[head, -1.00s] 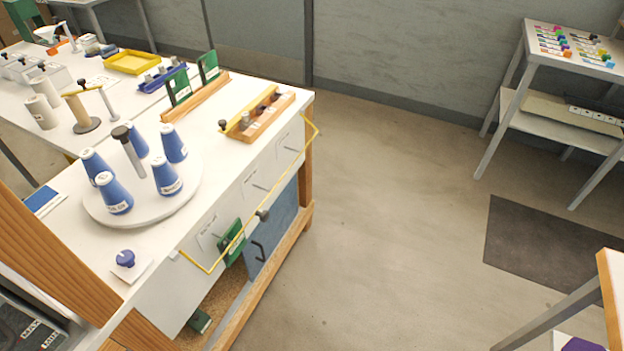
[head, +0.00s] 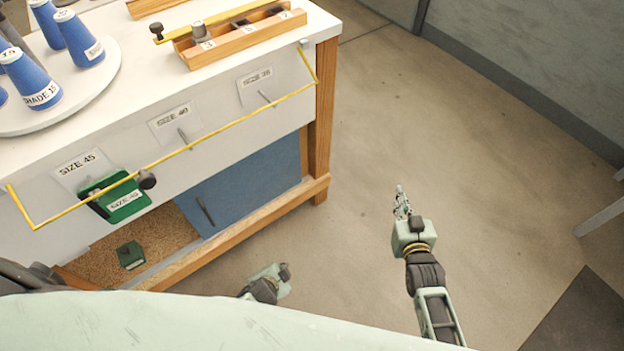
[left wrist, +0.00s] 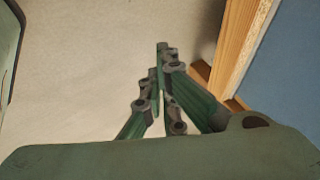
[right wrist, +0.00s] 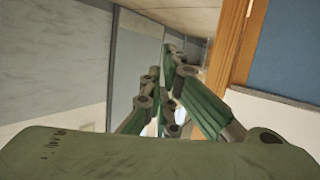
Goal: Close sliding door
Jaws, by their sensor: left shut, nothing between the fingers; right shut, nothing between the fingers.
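The blue sliding door (head: 245,185) is under the white bench, in the right part of the low compartment. It has a dark upright handle (head: 204,211). Left of the door the compartment is open and shows a cork-coloured floor (head: 170,232). My right gripper (head: 401,192) is shut and empty, over bare floor right of the bench and apart from the door. My left gripper (left wrist: 163,50) is shut and empty in the left wrist view, with a wooden post and a blue panel to its right. In the head view only part of my left arm shows clearly, low in front of the bench.
A yellow rail (head: 100,198) sticks out along the bench front, above the door. A green box (head: 118,196) hangs at the bench front and a smaller green box (head: 131,255) lies in the opening. A wooden post (head: 323,105) stands at the bench corner.

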